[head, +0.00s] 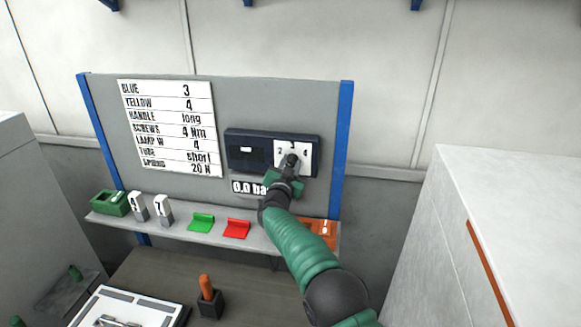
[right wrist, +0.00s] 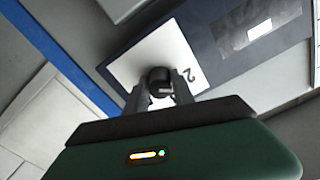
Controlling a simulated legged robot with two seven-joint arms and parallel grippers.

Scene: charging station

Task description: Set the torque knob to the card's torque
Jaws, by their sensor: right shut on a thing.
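The white card (head: 167,128) on the grey board lists "SCREWS 4 Nm" among its lines. The dark blue panel (head: 249,153) is mounted right of it, with a white dial plate (head: 283,149) marked 2, 3 and 4. My right gripper (head: 291,164) reaches up to the dial plate and covers most of the knob. In the right wrist view the fingers (right wrist: 160,95) are shut on the dark knob (right wrist: 159,77), with the figure 2 of the dial beside it. Which figure the knob points to cannot be told. My left gripper is not in view.
Below the panel, a "0.0 bar" display (head: 243,187) is partly hidden by my arm. The shelf (head: 180,224) holds a green box (head: 110,203), two white-topped blocks, a green piece (head: 202,222), a red piece (head: 237,229) and an orange box (head: 322,230). A white cabinet (head: 510,190) stands at right.

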